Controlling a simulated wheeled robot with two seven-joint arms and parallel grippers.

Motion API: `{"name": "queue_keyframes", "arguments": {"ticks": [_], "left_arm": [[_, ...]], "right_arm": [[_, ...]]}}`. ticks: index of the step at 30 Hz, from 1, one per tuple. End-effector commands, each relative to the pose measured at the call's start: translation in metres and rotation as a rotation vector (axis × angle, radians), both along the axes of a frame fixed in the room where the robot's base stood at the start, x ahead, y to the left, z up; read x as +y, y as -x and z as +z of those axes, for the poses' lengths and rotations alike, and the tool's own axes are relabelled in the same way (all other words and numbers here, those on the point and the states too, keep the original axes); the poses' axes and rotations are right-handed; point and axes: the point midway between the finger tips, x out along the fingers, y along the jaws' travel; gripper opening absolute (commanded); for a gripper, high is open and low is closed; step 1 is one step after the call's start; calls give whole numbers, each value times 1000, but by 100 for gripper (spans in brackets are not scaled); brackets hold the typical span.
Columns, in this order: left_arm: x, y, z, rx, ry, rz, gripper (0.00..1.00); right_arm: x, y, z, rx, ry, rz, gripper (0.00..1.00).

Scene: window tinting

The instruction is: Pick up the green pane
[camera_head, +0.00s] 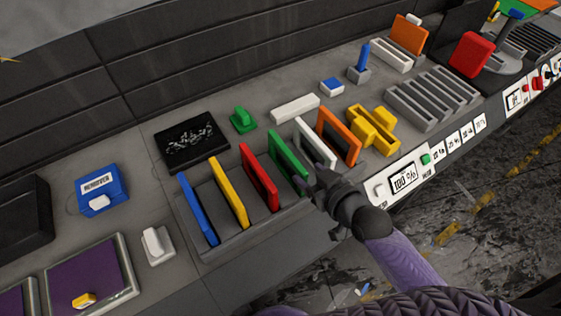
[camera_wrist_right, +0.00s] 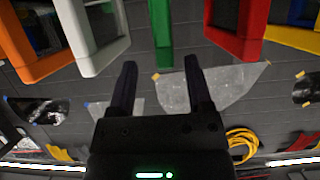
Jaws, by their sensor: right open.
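The green pane (camera_head: 288,157) stands upright in a slot of the grey rack (camera_head: 215,245), between the red pane (camera_head: 259,178) and the white pane (camera_head: 316,141). My right gripper (camera_head: 312,172) is beside the front of the green and white panes. In the right wrist view its jaws (camera_wrist_right: 158,66) are open and empty. The green pane appears edge-on there (camera_wrist_right: 160,35), ahead of the fingertips and lined up roughly with the gap between them. It looks clear of both fingers. My left gripper is not in view.
The blue pane (camera_head: 197,209), yellow pane (camera_head: 229,193) and orange pane (camera_head: 339,136) also stand in the row. A yellow holder (camera_head: 373,130) is right of the row. A green block (camera_head: 242,120) and white bar (camera_head: 295,107) lie behind it.

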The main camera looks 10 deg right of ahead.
Motion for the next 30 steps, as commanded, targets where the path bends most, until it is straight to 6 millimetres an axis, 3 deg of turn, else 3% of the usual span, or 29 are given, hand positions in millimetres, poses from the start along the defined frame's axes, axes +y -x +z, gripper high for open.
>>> {"name": "queue_keyframes", "arguments": {"ticks": [6, 15, 24, 30], "left_arm": [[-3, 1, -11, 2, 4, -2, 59], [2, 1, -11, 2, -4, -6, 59], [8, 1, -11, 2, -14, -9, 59], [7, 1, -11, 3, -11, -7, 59]], "right_arm": [[18, -37, -16, -1, -1, 0, 65], [21, -44, -18, 1, 0, 0, 63], [21, -43, -18, 1, 0, 0, 0], [21, -43, -18, 1, 0, 0, 0]]}}
